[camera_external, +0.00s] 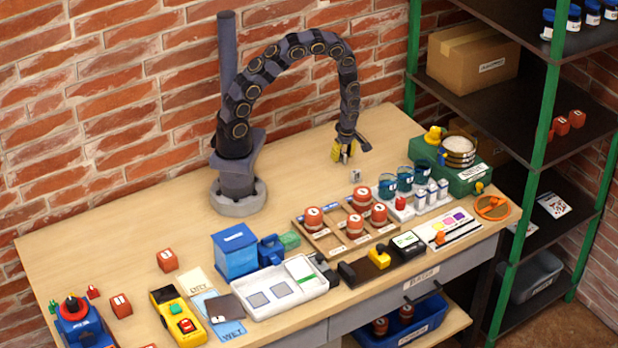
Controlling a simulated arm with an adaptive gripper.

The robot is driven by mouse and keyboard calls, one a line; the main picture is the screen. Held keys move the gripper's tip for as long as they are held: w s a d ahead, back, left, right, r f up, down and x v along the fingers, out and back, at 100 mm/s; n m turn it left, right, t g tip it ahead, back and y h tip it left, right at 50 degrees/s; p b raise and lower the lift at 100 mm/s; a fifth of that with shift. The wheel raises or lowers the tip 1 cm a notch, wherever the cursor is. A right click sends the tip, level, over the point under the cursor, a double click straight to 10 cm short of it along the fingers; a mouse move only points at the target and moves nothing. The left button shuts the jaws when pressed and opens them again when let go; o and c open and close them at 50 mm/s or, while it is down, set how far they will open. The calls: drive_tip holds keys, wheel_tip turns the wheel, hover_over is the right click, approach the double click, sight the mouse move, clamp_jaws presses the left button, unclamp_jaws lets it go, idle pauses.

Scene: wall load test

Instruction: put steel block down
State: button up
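A small grey block (355,176), which looks like the steel block, sits on the wooden table just below and slightly right of my gripper. My gripper (353,152) hangs from the arched arm over the back right of the table. Its dark right finger is spread away from the other side, where a yellow part shows, and I see nothing held between them. A visible gap separates the gripper from the block. The block is too small to make out its markings clearly.
Blue cups (388,185) and small white bottles (420,199) stand right of the block. A green case (470,181) and a shelf (540,110) are at right. The table's back left is clear.

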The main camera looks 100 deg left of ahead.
drive_tip(key=d+r+m, duration=0.3)
drive_tip(key=d+r, duration=0.1)
drive_tip(key=r, duration=0.5)
drive_tip(key=d+r+m, duration=0.2)
drive_tip(key=d+r, duration=0.1)
drive_tip(key=r, duration=0.6)
drive_tip(key=s+d+r+m, duration=0.5)
drive_tip(key=s+d+m, duration=0.2)
drive_tip(key=d+m, duration=0.2)
drive_tip(key=s+d+r+m+h, duration=0.1)
drive_tip(key=s+d+r+m, duration=0.5)
drive_tip(key=m, duration=0.7)
drive_tip(key=s+d, duration=0.1)
drive_tip(key=d, duration=0.1)
drive_tip(key=shift+s+d, duration=0.35)
